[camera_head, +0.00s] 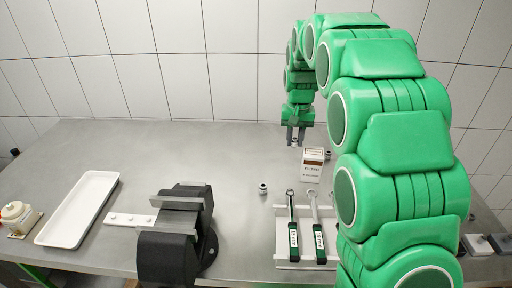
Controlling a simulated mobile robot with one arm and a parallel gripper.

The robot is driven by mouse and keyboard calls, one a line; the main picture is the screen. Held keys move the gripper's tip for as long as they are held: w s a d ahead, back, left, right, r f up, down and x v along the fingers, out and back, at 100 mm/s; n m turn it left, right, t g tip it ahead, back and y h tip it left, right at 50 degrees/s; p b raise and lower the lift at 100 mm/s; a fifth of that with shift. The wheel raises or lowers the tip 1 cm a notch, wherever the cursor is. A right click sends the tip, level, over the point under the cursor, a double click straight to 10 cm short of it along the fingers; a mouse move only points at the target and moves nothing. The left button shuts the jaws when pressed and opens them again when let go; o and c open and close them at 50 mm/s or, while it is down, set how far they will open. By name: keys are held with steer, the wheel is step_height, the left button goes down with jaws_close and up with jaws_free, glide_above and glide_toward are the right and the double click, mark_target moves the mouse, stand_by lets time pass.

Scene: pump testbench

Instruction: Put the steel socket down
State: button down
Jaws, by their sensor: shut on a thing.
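My gripper (296,138) is at the end of my green arm, over the back part of the steel bench (150,150). It is shut on a small metallic piece, the steel socket (294,144), which is mostly hidden between the fingers. The gap between the socket and the bench top cannot be judged clearly from this view. Another small steel cylinder (263,188) stands on the bench in front and to the left of my gripper.
A white and brown box (312,165) stands just right of and in front of my gripper. Two green-handled wrenches (293,230) lie on a light rack. A dark vise (175,235) and white tray (80,205) are left. The bench's back left is clear.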

steer(key=s+a, duration=0.3)
steer(key=a, duration=0.8)
steer(key=s+a, duration=0.3)
steer(key=a, duration=0.8)
glide_above(216, 161)
steer(key=shift+s+f, duration=0.2)
steer(key=shift+f, duration=6.2)
steer(key=c, duration=0.9)
jaws_free()
steer(key=shift+f, duration=0.1)
